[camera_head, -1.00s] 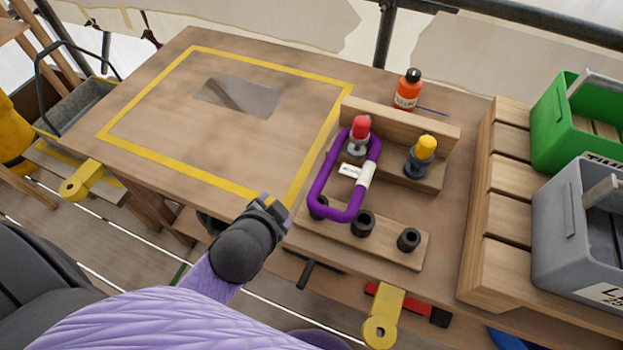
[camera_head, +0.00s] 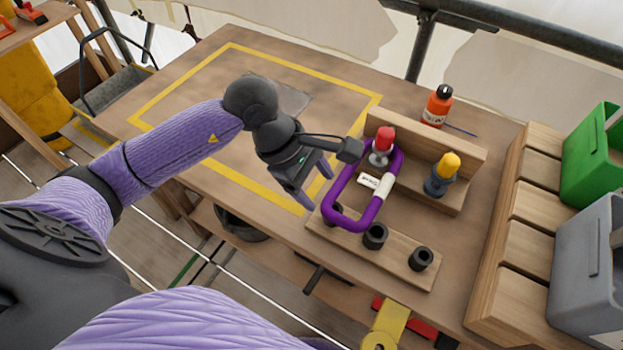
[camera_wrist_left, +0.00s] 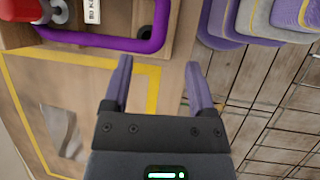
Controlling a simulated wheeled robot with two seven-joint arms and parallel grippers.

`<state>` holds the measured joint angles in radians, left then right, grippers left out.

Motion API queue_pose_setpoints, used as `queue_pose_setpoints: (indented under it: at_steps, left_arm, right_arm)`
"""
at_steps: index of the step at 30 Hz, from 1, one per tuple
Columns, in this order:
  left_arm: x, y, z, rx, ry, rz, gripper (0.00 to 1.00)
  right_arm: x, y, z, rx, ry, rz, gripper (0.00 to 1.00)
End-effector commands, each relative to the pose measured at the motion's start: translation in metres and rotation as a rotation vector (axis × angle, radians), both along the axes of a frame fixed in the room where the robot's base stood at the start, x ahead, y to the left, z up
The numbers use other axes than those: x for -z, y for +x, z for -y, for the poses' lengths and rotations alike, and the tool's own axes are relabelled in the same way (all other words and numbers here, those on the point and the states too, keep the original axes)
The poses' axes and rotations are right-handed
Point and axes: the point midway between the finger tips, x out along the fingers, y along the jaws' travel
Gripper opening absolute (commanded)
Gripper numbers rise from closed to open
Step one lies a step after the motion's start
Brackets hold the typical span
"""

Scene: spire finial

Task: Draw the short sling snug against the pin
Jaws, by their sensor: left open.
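The purple sling (camera_head: 350,226) is a slack closed loop with a white tag (camera_head: 376,182). Its far end is at the red-topped pin (camera_head: 384,142), with the contact partly hidden. Its near end bends beside the left black socket (camera_head: 333,211). In the left wrist view the sling (camera_wrist_left: 100,42) crosses the top, with the red-topped pin (camera_wrist_left: 20,10) at the corner. My left gripper (camera_head: 316,184) is open and empty, left of the sling and apart from it. Its fingers also show in the left wrist view (camera_wrist_left: 155,80). My right gripper is out of view.
A yellow-topped pin (camera_head: 443,172) stands right of the red one. More black sockets (camera_head: 420,258) line the front wooden strip. An orange bottle (camera_head: 437,106) stands behind. Wooden slats and a grey bin (camera_head: 590,255) fill the right. The yellow-outlined tabletop (camera_head: 200,95) is largely clear.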

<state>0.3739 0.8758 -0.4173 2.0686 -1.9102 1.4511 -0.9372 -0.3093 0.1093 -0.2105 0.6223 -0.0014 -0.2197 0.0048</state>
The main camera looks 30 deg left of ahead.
Motion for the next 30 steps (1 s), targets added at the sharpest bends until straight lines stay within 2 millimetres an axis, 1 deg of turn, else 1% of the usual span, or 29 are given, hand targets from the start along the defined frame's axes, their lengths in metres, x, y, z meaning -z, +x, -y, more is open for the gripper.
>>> queue_pose_setpoints:
  at_steps: [1, 4, 11, 14, 17, 24, 27, 30]
  left_arm:
    - [0.001, 0.001, -0.006, 0.007, 0.034, 0.001, 0.73]
    - [0.001, 0.0, -0.011, 0.012, 0.064, 0.0, 0.73]
    - [0.002, 0.0, -0.01, 0.012, 0.06, -0.002, 0.73]
    - [0.006, 0.001, -0.008, 0.01, 0.058, -0.003, 0.73]
    - [0.02, 0.002, -0.003, 0.009, 0.055, -0.005, 0.73]
    - [0.063, 0.008, 0.016, 0.009, 0.053, -0.006, 0.73]
    - [0.077, 0.011, 0.022, 0.01, 0.055, -0.004, 0.73]
    - [0.087, 0.012, 0.026, 0.009, 0.055, -0.004, 0.73]
  right_arm:
    - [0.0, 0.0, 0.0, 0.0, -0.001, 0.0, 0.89]
    - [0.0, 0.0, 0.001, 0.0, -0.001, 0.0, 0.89]
    - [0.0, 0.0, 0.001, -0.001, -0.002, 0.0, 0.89]
    - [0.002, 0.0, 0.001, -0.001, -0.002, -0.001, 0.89]
    - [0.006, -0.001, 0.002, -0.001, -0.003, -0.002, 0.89]
    - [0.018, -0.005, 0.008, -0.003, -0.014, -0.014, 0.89]
    - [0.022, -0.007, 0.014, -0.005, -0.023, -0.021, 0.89]
    - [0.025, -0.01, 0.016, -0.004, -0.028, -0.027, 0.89]
